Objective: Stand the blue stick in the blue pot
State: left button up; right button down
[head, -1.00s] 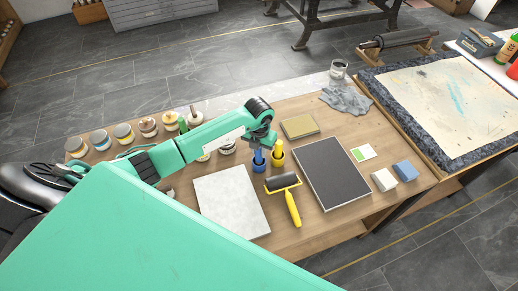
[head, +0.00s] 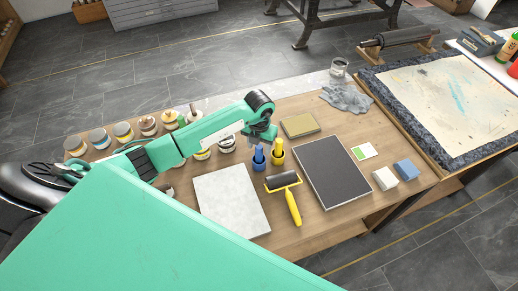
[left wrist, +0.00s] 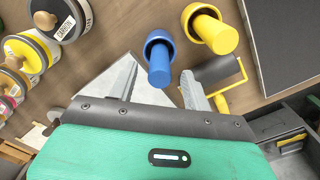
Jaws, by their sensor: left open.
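The blue stick (head: 258,152) stands upright in the blue pot (head: 258,165) on the wooden table. In the left wrist view the blue stick (left wrist: 160,68) points toward the camera, with its lower end inside the blue pot (left wrist: 157,38). My left gripper (head: 262,138) is open just above the stick. In the left wrist view its two fingers (left wrist: 158,76) are spread either side of the stick's top end, with gaps showing. The yellow stick (left wrist: 216,35) stands in the yellow pot (left wrist: 195,14) right beside the blue pot. My right gripper is not in view.
A yellow-handled roller (head: 291,203) lies in front of the pots. A pale slab (head: 231,203) and a dark board (head: 333,172) flank it. Several ink tins (head: 123,133) stand at the left. A grey cloth (head: 347,98) and a glass (head: 338,69) are behind.

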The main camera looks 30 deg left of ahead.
pick_arm(q)
notch_tip(320, 180, up, 12)
jog(key=b, duration=0.2)
jog(key=shift+f+b, duration=0.15)
jog(key=shift+b, duration=0.25)
jog(key=shift+f, duration=0.1)
